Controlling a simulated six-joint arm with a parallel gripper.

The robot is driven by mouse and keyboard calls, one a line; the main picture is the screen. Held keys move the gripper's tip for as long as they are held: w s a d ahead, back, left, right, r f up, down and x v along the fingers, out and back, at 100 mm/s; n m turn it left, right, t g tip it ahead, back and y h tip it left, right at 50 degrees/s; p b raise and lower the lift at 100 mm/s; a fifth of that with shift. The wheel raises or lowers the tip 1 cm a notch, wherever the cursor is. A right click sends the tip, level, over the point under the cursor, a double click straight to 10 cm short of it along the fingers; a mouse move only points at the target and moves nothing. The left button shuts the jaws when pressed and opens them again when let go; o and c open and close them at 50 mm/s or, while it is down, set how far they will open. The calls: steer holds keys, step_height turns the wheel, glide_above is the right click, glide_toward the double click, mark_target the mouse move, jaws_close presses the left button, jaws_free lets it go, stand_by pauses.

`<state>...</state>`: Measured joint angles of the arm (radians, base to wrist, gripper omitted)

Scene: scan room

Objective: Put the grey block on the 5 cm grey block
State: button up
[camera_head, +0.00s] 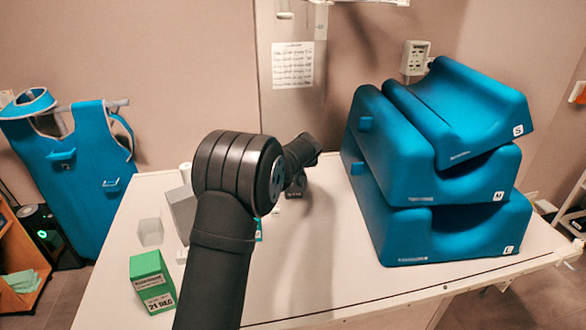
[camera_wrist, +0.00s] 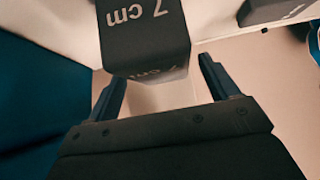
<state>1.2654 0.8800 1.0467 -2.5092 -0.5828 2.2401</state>
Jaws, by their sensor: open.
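In the wrist view, a dark grey block (camera_wrist: 145,35) marked "7 cm" on two faces is at the top centre, with its near end close to my fingertips. My gripper (camera_wrist: 160,70) is open, its fingers spread to either side of this end; I cannot tell if they touch it. Another dark grey block (camera_wrist: 272,10) with an unreadable mark is cut off at the top right. No 5 cm mark is readable.
Stacked blue cushions (camera_head: 440,225) fill the right of the white table (camera_head: 335,275). A green wedge (camera_head: 153,283) marked "21 DEG" and a pale translucent block (camera_head: 150,232) stand at the left. The table's front middle is clear. A blue apron (camera_head: 85,180) hangs beyond the left edge.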

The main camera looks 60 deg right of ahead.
steer(key=v, duration=0.9)
steer(key=x, duration=1.2)
steer(key=shift+f, duration=0.2)
steer(key=shift+r, duration=0.15)
steer(key=shift+r, duration=0.1)
